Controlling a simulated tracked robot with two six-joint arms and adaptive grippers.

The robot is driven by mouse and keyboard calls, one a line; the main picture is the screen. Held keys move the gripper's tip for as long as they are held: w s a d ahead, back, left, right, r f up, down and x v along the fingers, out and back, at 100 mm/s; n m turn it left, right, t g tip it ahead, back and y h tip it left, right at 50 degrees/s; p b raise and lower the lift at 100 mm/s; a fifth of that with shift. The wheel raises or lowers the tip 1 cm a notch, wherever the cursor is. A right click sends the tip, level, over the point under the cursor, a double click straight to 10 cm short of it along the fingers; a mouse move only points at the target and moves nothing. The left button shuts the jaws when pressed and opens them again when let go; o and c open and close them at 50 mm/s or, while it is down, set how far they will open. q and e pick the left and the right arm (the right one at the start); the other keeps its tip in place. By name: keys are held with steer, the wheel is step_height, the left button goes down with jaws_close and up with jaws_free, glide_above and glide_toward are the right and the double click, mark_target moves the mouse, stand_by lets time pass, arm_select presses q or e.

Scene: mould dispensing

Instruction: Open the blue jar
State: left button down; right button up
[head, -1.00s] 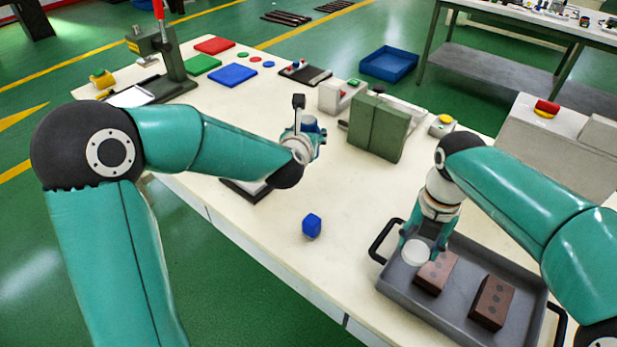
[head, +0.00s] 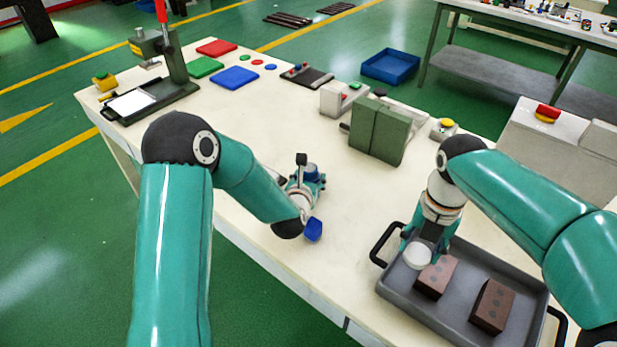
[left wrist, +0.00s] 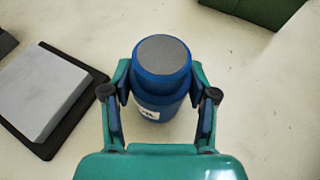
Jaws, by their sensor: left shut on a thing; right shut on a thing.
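The blue jar (left wrist: 160,72) is between the fingers of my left gripper (left wrist: 161,92) in the left wrist view. It has a blue lid with a flat grey top and a white label on its body. The lid is on. The fingers press the jar from both sides near the lid's lower edge. In the head view the jar (head: 311,170) shows only partly, in my left gripper (head: 307,182) above the middle of the table. I cannot tell whether its base touches the table. My right gripper (head: 428,238) is shut on a white round piece (head: 417,256) over the grey tray.
A blue cube (head: 314,230) lies partly behind my left wrist. The grey tray (head: 395,284) holds two brown blocks (head: 436,277). A green block-shaped mould (head: 380,132) stands behind. A press (head: 178,62) and coloured plates (head: 234,77) are at the back left.

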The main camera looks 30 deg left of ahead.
arm_select(q)
steer(key=c, duration=0.8)
jaws_free()
steer(key=shift+f, duration=0.1)
steer(key=o, duration=0.5)
